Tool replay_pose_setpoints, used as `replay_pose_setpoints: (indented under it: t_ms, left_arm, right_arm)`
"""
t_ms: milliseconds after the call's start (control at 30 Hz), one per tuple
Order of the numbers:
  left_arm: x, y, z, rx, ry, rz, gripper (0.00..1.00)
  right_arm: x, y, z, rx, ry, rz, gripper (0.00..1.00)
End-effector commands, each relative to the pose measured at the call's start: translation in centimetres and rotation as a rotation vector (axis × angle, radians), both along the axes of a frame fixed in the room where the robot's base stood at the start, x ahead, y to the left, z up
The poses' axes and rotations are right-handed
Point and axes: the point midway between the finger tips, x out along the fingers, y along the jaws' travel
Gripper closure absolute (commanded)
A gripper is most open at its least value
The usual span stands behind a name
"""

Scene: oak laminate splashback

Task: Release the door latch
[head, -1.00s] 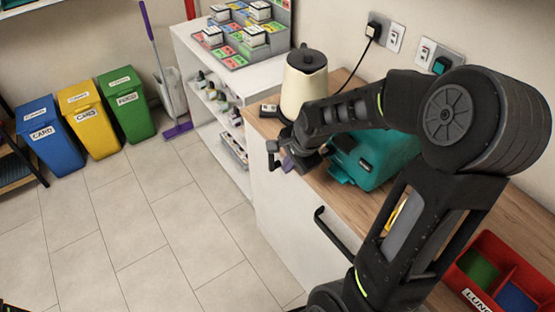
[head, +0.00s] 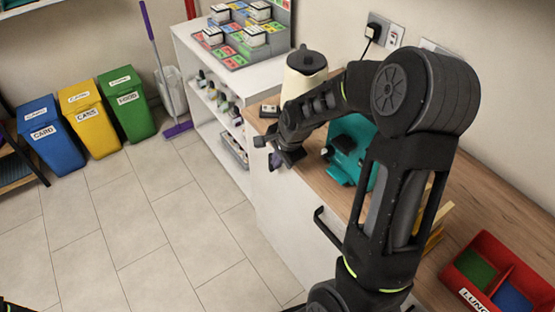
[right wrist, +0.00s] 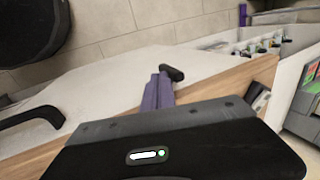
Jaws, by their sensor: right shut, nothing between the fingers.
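The white cabinet door (head: 290,235) faces the floor area under the wooden worktop and carries a black bar handle (head: 328,228). In the right wrist view, a small black latch knob (right wrist: 173,73) shows at the tips of my shut purple fingers. The bar handle (right wrist: 30,119) is at the left there. My right gripper (head: 274,160) is shut and empty, at the far upper corner of the cabinet front. It partly hides the latch in the head view, and I cannot tell whether the fingers touch it. My left gripper is not in view.
A cream kettle (head: 303,75) and a teal appliance (head: 350,150) stand on the worktop (head: 485,205) close to my right arm. A red divided tray (head: 482,252) is at the near right. White shelves (head: 185,45) stand beyond the cabinet. The tiled floor (head: 150,230) in front is clear.

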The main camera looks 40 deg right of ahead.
Motion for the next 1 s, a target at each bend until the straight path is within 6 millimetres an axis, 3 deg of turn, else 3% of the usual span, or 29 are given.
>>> replay_pose_setpoints:
  t_ms: [1000]
  left_arm:
    - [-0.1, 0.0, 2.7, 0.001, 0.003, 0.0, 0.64]
  right_arm:
    - [0.0, 0.0, 0.6, 0.006, 0.254, 0.0, 1.0]
